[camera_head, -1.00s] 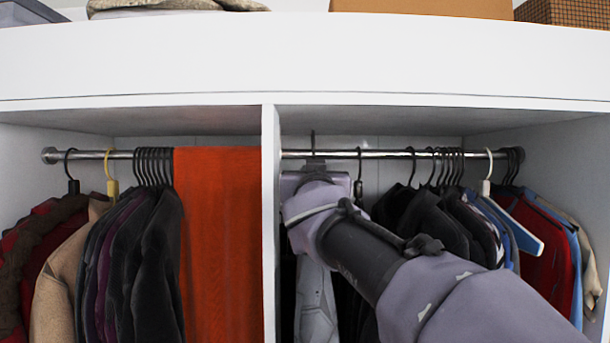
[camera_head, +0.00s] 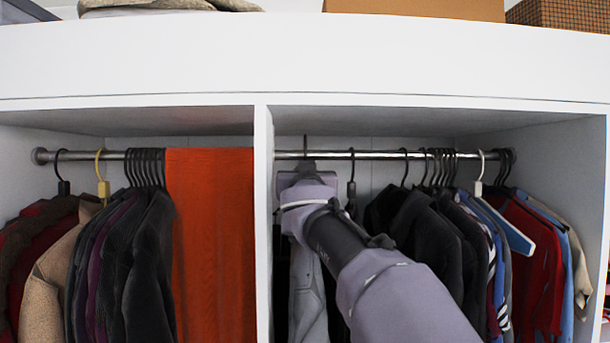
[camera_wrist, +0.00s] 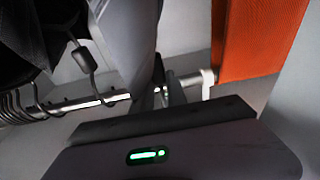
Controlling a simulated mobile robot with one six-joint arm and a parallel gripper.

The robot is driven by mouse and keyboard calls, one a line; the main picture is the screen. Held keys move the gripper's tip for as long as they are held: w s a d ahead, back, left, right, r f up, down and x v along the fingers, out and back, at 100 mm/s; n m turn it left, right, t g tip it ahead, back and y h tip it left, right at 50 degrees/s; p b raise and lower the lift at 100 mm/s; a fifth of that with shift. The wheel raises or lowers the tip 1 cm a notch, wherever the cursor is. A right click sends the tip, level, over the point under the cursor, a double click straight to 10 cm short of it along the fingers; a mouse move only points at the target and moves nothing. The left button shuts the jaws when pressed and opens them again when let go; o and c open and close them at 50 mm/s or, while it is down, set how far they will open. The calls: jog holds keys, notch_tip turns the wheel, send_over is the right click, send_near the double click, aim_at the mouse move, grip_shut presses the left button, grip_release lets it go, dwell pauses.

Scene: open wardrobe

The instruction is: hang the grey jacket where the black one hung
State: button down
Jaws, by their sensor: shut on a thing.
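The grey jacket (camera_head: 307,305) hangs below my gripper at the left end of the right compartment, partly hidden by my arm. My gripper (camera_head: 307,168) is just under the rail (camera_head: 382,155), shut on the jacket's hanger. The dark hanger hook (camera_head: 305,143) rises to the rail, its tip showing above it; I cannot tell whether it bears on the rail. In the wrist view, the grey jacket (camera_wrist: 130,45) and the dark fingers (camera_wrist: 167,90) show close to the rail (camera_wrist: 85,104).
The white divider (camera_head: 264,220) stands close left of my gripper, with an orange cloth (camera_head: 212,240) beyond it. A dark hanger (camera_head: 351,187) hangs close on the right. Several black garments (camera_head: 425,225) hang farther right.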

jog(key=shift+w+r, duration=0.1)
jog(key=shift+w, duration=1.65)
jog(key=shift+f+b, duration=0.9)
jog(key=shift+f, duration=0.25)
jog(key=shift+f, duration=0.45)
jog(key=c, duration=1.3)
grip_release()
jog(key=shift+o, duration=0.2)
jog(key=shift+f, duration=0.1)
jog(key=shift+s+b, duration=0.1)
jog(key=shift+b, duration=0.25)
